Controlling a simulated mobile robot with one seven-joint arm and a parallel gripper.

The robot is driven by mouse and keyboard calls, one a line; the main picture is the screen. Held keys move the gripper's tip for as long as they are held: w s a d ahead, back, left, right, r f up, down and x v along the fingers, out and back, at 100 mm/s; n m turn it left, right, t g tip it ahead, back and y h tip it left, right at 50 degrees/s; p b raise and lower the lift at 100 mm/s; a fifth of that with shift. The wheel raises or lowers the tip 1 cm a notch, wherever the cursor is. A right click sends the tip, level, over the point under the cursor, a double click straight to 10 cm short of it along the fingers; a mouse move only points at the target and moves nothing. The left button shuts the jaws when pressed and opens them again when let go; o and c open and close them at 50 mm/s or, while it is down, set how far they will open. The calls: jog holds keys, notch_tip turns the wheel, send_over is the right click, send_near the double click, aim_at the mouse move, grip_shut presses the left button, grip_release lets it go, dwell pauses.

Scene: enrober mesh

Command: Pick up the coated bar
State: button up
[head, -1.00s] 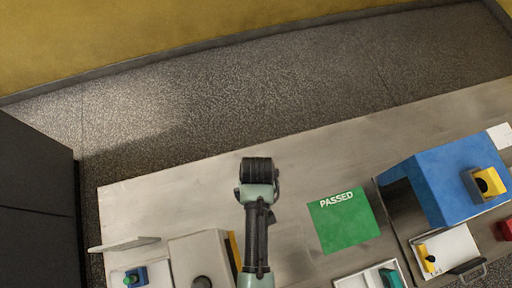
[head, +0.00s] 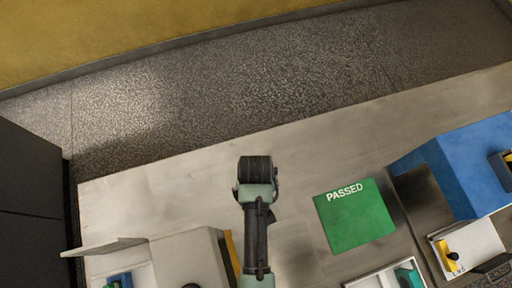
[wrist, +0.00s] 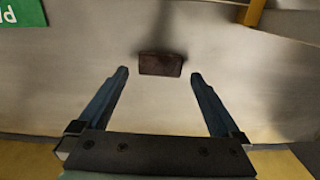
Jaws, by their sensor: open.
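A small dark brown bar (wrist: 160,64), which looks like the coated bar, lies on the pale worktop in the wrist view. My gripper (wrist: 158,75) is open, its two blue fingers spread wide. The bar shows between and just past the fingertips, and neither finger touches it. I cannot tell how high the fingers are above the worktop. In the head view my arm stands over the worktop (head: 140,205), and no bar can be made out there; my arm may hide it.
A green mat marked PASSED (head: 355,222) lies right of my arm, with a blue box-shaped machine (head: 462,180) beyond it. A white tray (head: 362,282) with a green item is at the front. A pale box (head: 190,258) stands front left. The worktop's far left is clear.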

notch_tip(320, 180, down, 3)
jog(key=shift+r+b, duration=0.1)
jog(key=shift+b, duration=1)
jog(key=c, duration=0.9)
jog(key=shift+r, duration=0.1)
